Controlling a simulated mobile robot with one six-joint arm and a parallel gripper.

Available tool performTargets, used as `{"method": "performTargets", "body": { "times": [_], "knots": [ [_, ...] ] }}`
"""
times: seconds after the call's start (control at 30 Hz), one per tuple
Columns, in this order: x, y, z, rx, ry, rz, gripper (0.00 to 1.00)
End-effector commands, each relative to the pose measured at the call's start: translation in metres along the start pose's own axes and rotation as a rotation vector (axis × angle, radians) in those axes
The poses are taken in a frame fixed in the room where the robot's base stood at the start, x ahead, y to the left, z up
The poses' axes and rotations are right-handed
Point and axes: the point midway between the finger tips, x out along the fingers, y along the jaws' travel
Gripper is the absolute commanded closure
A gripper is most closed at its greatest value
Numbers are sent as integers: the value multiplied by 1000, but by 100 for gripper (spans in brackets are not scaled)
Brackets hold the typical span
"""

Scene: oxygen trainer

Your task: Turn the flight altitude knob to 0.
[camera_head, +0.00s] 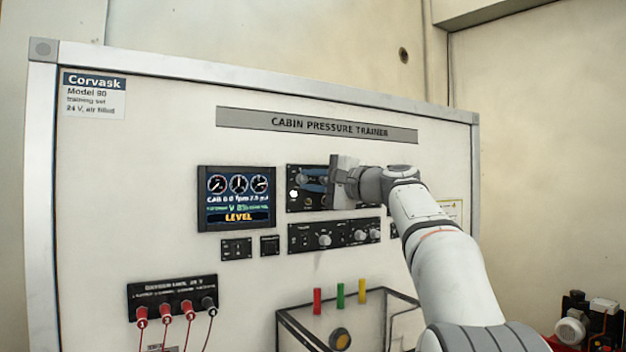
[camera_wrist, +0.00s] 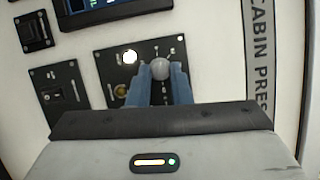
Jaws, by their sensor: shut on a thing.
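My gripper (camera_wrist: 161,78) has its two blue fingers on either side of a round grey knob (camera_wrist: 160,66) on a black panel (camera_wrist: 105,68) in the wrist view. The fingers are closed on this knob. The label and scale marks around it are too small to read, so I cannot read its setting or name. In the head view my gripper (camera_head: 326,182) is at the upper black panel (camera_head: 297,206), right of the display (camera_head: 237,198), and hides most of the knob there. The display reads LEVEL in orange at its bottom.
On the gripped panel a bright white round light (camera_wrist: 130,57) and a brass-coloured part (camera_wrist: 120,90) sit left of the knob. A lower panel (camera_head: 300,246) with several knobs is below. Red, green and yellow posts (camera_head: 340,296) stand lower still. Red plugs with cables (camera_head: 166,312) hang lower left.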

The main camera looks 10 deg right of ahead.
Motion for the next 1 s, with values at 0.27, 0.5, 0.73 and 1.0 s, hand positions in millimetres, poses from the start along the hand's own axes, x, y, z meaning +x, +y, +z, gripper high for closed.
{"method": "performTargets", "body": {
  "times": [0.27,0.5,0.73,1.0],
  "knots": [
    [0,-2,0,-174,-7,73,100],
    [0,-2,0,-257,-11,106,100],
    [0,-2,0,-285,-12,118,100],
    [1,-1,0,-286,-12,119,100]
  ]
}}
